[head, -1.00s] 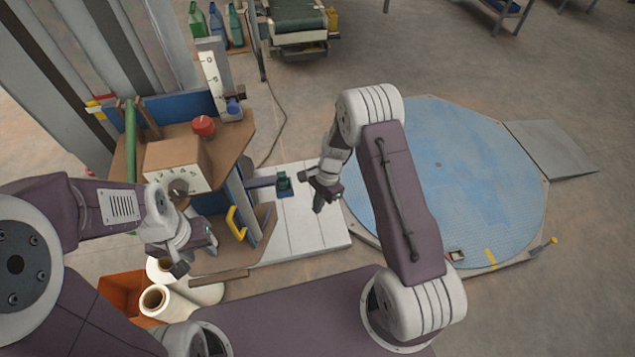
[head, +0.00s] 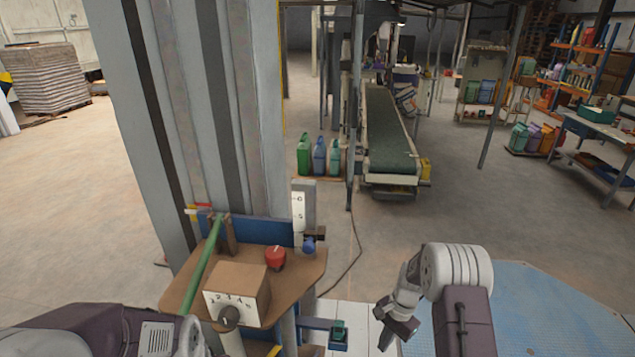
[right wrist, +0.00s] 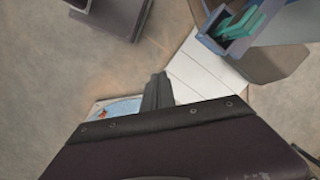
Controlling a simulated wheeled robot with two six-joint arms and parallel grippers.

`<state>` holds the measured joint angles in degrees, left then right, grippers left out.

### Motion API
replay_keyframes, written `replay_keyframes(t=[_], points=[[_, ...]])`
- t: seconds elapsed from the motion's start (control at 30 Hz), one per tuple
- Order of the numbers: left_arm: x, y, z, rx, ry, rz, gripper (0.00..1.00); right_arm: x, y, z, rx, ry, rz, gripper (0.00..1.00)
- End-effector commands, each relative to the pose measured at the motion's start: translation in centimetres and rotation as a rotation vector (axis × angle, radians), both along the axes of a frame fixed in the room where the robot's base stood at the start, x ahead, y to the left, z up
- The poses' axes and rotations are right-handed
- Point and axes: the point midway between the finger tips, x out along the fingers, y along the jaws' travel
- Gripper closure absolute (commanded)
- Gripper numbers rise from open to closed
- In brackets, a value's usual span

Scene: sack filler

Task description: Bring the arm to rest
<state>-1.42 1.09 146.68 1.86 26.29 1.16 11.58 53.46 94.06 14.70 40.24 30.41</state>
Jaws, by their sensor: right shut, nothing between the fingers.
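My right arm comes up at the lower right of the head view. Its gripper (head: 386,342) hangs low over the white panel on the floor, right of the filler stand and apart from it. In the right wrist view its fingers (right wrist: 158,88) are together with nothing between them. My left arm shows only in part at the lower left of the head view; its gripper fingers are below the picture edge.
The filler stand has a dial box (head: 237,292), a red button (head: 275,257) and a green lever (head: 205,268). A bracket holds a small green part (head: 339,335) close to my right gripper. A blue round platform (head: 545,310) lies right. A conveyor (head: 388,130) and jugs (head: 319,157) stand behind.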

Motion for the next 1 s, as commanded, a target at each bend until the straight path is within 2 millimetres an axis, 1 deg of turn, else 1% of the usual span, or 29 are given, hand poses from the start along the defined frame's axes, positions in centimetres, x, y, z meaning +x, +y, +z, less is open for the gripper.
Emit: replay_keyframes(t=[0.03, 0.07, 0.1, 0.13, 0.17, 0.2, 0.23, 0.27, 0.3, 0.33, 0.37, 0.4, 0.47, 0.5, 0.57, 0.6, 0.7, 1.0], points=[[0.0, 0.0, 0.1, 0.000, 0.000, 0.000, 0.64, 1.4, 0.8, 3.1, -0.011, -0.060, 0.027, 1.00], [0.0, 0.0, 0.0, 0.000, 0.000, 0.000, 0.64, 1.5, 1.5, 4.9, -0.017, -0.086, 0.049, 1.00], [0.0, 0.0, 0.0, 0.000, 0.000, 0.000, 0.64, 1.2, 2.4, 7.2, -0.028, -0.117, 0.081, 1.00], [0.0, 0.0, 0.0, 0.000, 0.000, 0.000, 0.64, 0.6, 3.0, 8.8, -0.037, -0.140, 0.109, 1.00], [0.0, 0.0, 0.0, 0.000, 0.000, 0.000, 0.64, -0.1, 3.6, 10.3, -0.047, -0.163, 0.146, 1.00], [0.0, 0.0, 0.0, 0.000, 0.000, 0.000, 0.64, -1.4, 4.3, 12.0, -0.061, -0.188, 0.202, 1.00], [0.0, 0.0, 0.0, 0.000, 0.000, 0.000, 0.64, -2.5, 4.7, 13.2, -0.072, -0.210, 0.249, 1.00], [0.0, 0.0, 0.0, 0.000, 0.000, 0.000, 0.64, -3.7, 5.1, 14.1, -0.084, -0.229, 0.302, 1.00], [0.0, 0.0, 0.0, 0.000, 0.000, 0.000, 0.64, -5.5, 5.4, 15.1, -0.100, -0.251, 0.372, 1.00], [0.0, 0.0, 0.0, 0.000, 0.000, 0.000, 0.64, -6.9, 5.6, 15.5, -0.112, -0.265, 0.428, 1.00], [0.0, 0.0, 0.0, 0.000, 0.000, 0.000, 0.64, -8.3, 5.7, 15.9, -0.123, -0.277, 0.483, 1.00], [0.0, 0.0, 0.0, 0.000, 0.000, 0.000, 0.64, -10.2, 5.7, 16.0, -0.137, -0.286, 0.558, 1.00], [0.0, 0.0, 0.0, 0.000, 0.000, 0.000, 0.64, -12.8, 5.5, 15.6, -0.152, -0.285, 0.658, 1.00], [0.0, 0.0, 0.0, 0.000, 0.000, 0.000, 0.64, -14.2, 5.2, 15.1, -0.157, -0.276, 0.716, 1.00], [0.0, 0.0, 0.0, 0.000, 0.000, 0.000, 0.64, -15.9, 4.9, 14.0, -0.155, -0.249, 0.793, 1.00], [0.0, 0.0, 0.0, 0.000, 0.000, 0.000, 0.64, -16.5, 4.7, 13.6, -0.157, -0.245, 0.846, 1.00], [0.0, 0.0, 0.0, 0.000, 0.000, 0.000, 0.64, -15.8, 4.7, 13.8, -0.167, -0.268, 0.906, 1.00], [0.0, 0.0, 0.0, 0.000, 0.000, 0.000, 0.64, -15.8, 4.7, 13.8, -0.165, -0.267, 0.910, 1.00]])
